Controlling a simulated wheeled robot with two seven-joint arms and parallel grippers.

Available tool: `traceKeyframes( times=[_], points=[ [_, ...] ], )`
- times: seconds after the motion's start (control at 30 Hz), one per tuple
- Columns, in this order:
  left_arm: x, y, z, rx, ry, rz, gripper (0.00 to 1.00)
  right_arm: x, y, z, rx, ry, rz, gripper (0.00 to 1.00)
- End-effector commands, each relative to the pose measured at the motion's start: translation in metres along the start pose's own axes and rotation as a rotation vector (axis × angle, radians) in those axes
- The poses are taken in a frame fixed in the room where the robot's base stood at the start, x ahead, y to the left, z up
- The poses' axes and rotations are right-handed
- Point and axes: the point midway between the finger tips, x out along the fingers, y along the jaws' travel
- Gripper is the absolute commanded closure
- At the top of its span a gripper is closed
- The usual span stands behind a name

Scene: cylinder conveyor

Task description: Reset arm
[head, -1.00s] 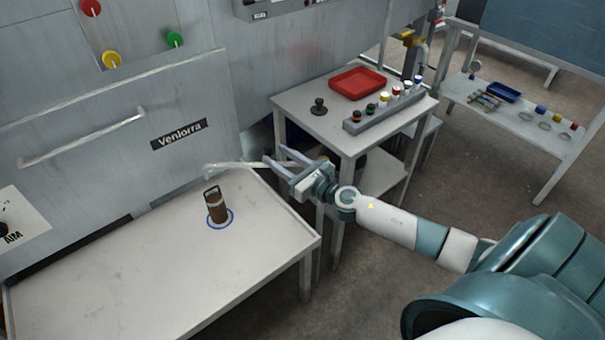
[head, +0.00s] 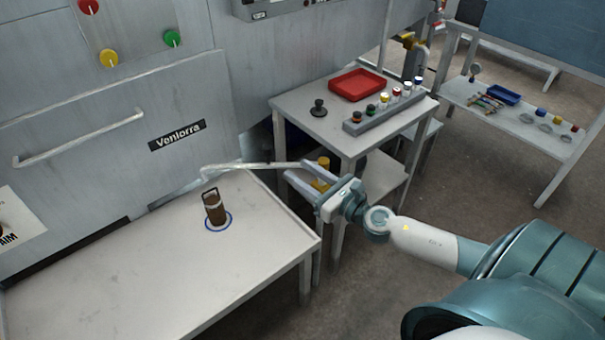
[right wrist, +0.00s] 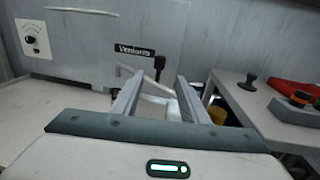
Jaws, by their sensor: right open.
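My right gripper (head: 302,178) is open and empty in the head view, in the air off the right end of the near table. My left gripper is not in view.
A second table (head: 300,100) holds a red tray (head: 357,84), a black knobbed piece (head: 318,107) and a grey rack (head: 385,110) with several coloured cylinders. A yellow object (head: 322,170) is behind the gripper. A grey machine wall (head: 60,110) with a handle stands behind.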

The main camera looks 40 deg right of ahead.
Motion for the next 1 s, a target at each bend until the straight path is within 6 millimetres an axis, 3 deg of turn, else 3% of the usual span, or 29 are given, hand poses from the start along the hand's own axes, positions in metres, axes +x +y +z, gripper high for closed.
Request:
traceKeyframes(
  times=[0.37,0.57,0.77,0.87,1.0],
  points=[
    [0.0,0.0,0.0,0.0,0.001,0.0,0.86,0.0,0.0,0.0,0.005,0.0,-0.002,0.6],
    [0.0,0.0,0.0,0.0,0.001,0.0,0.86,-0.007,0.002,-0.002,0.174,-0.015,-0.067,0.6],
    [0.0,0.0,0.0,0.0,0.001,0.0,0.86,-0.035,0.001,-0.02,0.696,-0.052,-0.286,0.6],
    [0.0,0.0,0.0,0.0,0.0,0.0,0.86,-0.063,0.005,-0.046,1.055,-0.068,-0.457,0.6],
    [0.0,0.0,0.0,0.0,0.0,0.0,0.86,-0.115,0.028,-0.094,1.562,-0.084,-0.747,0.6]
  ],
)
